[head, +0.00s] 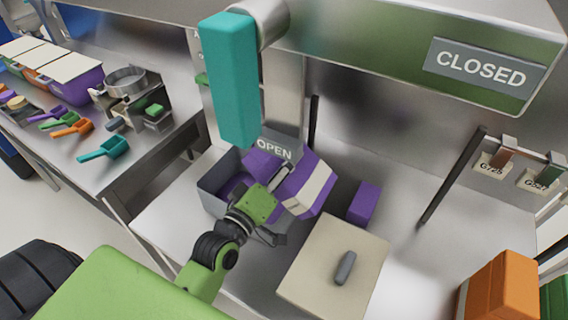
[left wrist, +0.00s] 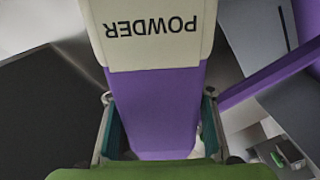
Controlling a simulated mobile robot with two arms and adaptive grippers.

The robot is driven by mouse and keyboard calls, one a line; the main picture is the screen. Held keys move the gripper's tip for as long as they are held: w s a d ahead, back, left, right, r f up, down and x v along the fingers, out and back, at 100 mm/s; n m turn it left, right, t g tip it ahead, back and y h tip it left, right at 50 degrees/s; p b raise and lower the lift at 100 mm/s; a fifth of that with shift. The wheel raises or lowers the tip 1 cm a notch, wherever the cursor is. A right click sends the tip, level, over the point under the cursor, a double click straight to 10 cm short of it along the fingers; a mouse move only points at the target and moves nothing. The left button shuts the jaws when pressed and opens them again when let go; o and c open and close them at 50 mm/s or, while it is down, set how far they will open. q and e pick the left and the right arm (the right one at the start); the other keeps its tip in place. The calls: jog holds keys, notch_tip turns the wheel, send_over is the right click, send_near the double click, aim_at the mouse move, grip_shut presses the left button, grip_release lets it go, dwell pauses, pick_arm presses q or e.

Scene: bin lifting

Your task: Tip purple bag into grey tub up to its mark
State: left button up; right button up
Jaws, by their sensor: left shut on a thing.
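The purple bag (head: 308,184) has a cream label band and is tilted beside the grey tub, with its upper part towards the tub. My left gripper (head: 272,198) is shut on the bag; in the left wrist view the bag (left wrist: 152,100) sits between both fingers, its POWDER label upside down. The grey tub (head: 212,205) stands on the bench to the left of the bag. Purple shows inside the tub, partly hidden by my arm and the bag. I cannot make out the tub's mark or whether powder is flowing. My right gripper is not in view.
A purple block (head: 364,203) stands right of the bag. A cream lid (head: 334,267) with a grey handle lies in front. A teal bar (head: 230,80) hangs above the tub. Orange (head: 500,288) and green packs stand at the right. Scoops (head: 105,149) lie on the left bench.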

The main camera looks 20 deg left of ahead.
pick_arm(q)
jog(key=shift+d+f+n+b, duration=0.15)
jog(key=shift+f+n+b, duration=0.35)
jog(key=shift+n+b, duration=0.5)
jog(key=shift+d+f+n, duration=0.1)
jog(key=shift+f+n, duration=0.55)
jog(key=shift+n, duration=0.05)
jog(key=shift+f+n+b, duration=0.4)
jog(key=shift+f+n, duration=1.2)
jog(key=shift+r, duration=0.1)
jog(key=shift+r+m+p, duration=0.3)
jog(key=shift+r+p, duration=0.2)
jog(key=shift+p, duration=0.4)
jog(key=shift+r+m+p, duration=0.2)
jog(key=shift+m+p, duration=0.15)
jog(key=shift+m, duration=0.15)
jog(key=shift+f, duration=0.15)
